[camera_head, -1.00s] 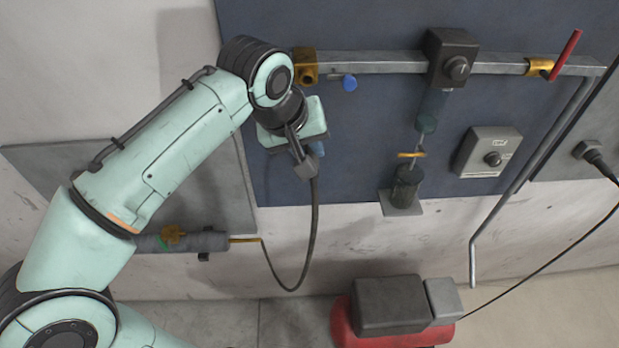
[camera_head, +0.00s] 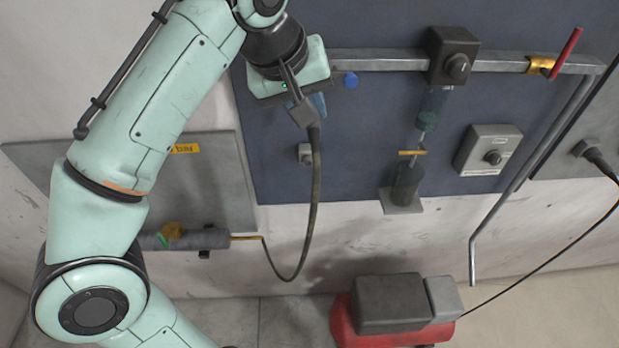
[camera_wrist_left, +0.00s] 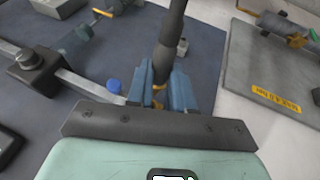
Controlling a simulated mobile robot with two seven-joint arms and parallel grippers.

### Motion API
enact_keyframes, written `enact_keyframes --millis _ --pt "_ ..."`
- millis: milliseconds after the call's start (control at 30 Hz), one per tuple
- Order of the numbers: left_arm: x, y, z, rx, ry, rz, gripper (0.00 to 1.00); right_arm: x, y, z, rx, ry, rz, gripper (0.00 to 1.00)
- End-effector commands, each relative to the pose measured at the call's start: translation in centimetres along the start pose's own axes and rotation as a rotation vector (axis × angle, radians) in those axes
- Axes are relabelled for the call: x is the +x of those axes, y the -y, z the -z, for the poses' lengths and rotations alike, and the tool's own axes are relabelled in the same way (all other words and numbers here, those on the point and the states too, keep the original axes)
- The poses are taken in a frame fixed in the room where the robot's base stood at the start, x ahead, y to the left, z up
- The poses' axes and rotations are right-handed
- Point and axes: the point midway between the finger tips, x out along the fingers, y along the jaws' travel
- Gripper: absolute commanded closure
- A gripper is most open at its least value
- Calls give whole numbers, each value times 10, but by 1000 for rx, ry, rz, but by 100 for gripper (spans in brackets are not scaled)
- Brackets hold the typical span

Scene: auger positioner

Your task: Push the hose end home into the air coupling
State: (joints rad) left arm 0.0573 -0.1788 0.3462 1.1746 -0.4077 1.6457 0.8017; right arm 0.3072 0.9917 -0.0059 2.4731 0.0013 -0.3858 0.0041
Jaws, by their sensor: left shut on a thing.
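The dark hose (camera_head: 315,175) hangs in a loop from my left gripper (camera_head: 318,104), which is shut on its upper end. In the left wrist view, the blue fingers (camera_wrist_left: 163,92) close around the end of the dark hose (camera_wrist_left: 168,42), and a bit of brass shows between them. In the head view, my left wrist and gripper cover the left end of the grey pipe (camera_head: 385,60), where the brass coupling sits, so the coupling is hidden there. I cannot tell whether the hose end touches it. My right gripper is not in view.
A blue knob (camera_head: 350,80) sits just right of my gripper, below the pipe. A small grey bracket (camera_head: 305,153) is on the blue panel (camera_head: 280,185). A black clamp block (camera_head: 452,56) and a red lever (camera_head: 566,53) are further right. A red tank (camera_head: 343,325) stands below.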

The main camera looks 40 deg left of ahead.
Motion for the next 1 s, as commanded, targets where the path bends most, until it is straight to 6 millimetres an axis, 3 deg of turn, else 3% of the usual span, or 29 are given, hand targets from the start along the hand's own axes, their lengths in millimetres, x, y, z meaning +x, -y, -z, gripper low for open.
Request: enact_keyframes --millis 267,700,1000 --pt "1 0 3 -2 3 0 100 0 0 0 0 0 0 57" --pt "13 0 36 -18 50 3 100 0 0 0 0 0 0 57" --pt "17 0 46 -22 66 6 100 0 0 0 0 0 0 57"
